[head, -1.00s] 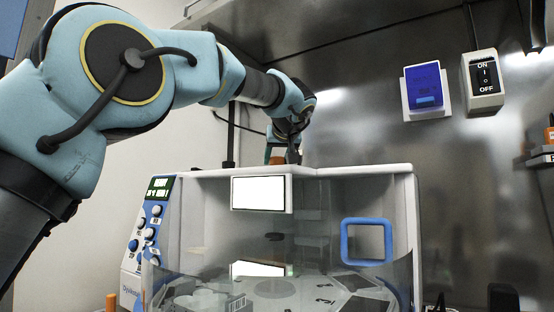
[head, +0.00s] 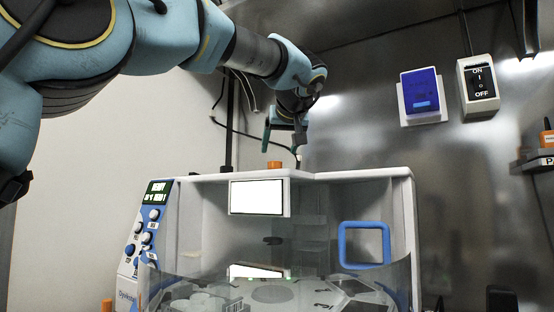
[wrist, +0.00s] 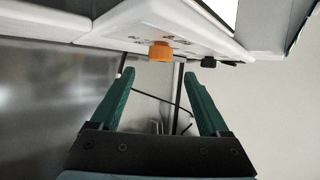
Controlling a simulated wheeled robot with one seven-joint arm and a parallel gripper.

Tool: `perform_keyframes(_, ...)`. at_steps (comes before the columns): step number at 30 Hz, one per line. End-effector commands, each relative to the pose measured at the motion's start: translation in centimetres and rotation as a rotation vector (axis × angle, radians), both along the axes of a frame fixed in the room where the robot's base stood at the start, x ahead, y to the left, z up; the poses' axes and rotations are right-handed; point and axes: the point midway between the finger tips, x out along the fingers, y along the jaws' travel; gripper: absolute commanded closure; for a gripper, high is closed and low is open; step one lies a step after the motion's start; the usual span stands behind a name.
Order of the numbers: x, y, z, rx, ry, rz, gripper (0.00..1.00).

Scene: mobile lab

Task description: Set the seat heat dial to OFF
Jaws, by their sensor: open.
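A white benchtop machine (head: 190,215) stands in front of me. An orange knob (head: 274,165) sits on its top edge; the orange knob shows in the wrist view (wrist: 161,51) too, with a black knob (wrist: 208,62) to its right. The machine's left side panel has several blue and white knobs (head: 146,238). No label saying seat heat is readable, so I cannot tell which one is that dial. My gripper (head: 283,146) is open and empty, above the orange knob in the head view. In the wrist view the spread green fingers (wrist: 159,75) point toward the orange knob without touching it.
A switch box marked ON and OFF (head: 478,86) and a blue wall unit (head: 421,91) hang on the metal wall. A blue square frame (head: 364,244) is on the machine's front. A shelf (head: 534,162) juts in at right. Cables hang behind my gripper.

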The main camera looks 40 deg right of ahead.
Motion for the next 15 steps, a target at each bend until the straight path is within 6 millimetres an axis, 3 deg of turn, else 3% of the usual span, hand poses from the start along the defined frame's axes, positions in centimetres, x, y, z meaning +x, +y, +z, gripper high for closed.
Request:
perform_keyframes(6,-1.8,1.2,0.8,0.001,0.000,0.000,0.21)
perform_keyframes(15,-2.0,1.3,1.0,0.002,0.000,0.001,0.21)
